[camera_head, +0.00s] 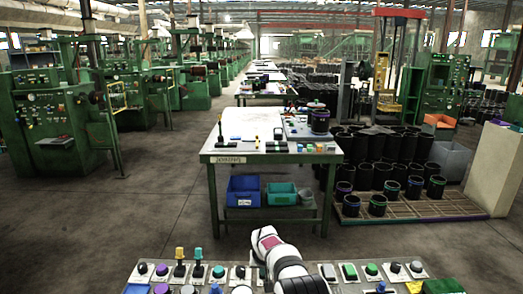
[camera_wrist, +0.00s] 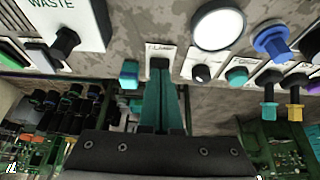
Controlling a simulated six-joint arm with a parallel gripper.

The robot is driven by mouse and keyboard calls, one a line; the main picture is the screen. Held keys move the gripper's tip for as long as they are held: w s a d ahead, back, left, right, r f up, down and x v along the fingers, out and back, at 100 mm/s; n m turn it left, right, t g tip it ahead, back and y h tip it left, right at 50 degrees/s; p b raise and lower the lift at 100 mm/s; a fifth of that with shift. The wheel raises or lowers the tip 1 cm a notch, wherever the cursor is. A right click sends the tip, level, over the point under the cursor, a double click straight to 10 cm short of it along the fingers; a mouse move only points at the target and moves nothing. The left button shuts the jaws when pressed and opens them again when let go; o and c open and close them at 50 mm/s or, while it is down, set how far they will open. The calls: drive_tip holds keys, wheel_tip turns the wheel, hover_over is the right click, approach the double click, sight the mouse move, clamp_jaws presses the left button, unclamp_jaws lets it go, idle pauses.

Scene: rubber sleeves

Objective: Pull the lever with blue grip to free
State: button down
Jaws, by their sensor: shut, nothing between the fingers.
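A lever with a blue grip (camera_head: 198,256) stands on the control panel (camera_head: 140,268) at lower left in the head view, next to a lever with a yellow grip (camera_head: 180,256). In the wrist view the blue grip (camera_wrist: 269,108) and the yellow grip (camera_wrist: 295,111) point down at the right side. My gripper (camera_wrist: 162,76) is shut and empty, its teal fingers close together over the panel. The fingertips are near a small black control on a white label, apart from the blue-grip lever to their right. In the head view my arm hides part of the panel.
Around the fingers are a large white round button (camera_wrist: 218,27), a blue knob (camera_wrist: 271,38), a teal button (camera_wrist: 236,75) and a black knob on the WASTE plate (camera_wrist: 64,40). Beyond the panel stands a work table (camera_head: 270,158); open floor lies between machines.

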drive_tip(key=shift+w, duration=0.15)
drive_tip(key=shift+w, duration=0.75)
drive_tip(key=shift+w, duration=0.75)
drive_tip(key=shift+s, duration=0.1)
idle(0.5)
drive_tip(key=shift+s, duration=0.55)
drive_tip(key=shift+r, duration=4)
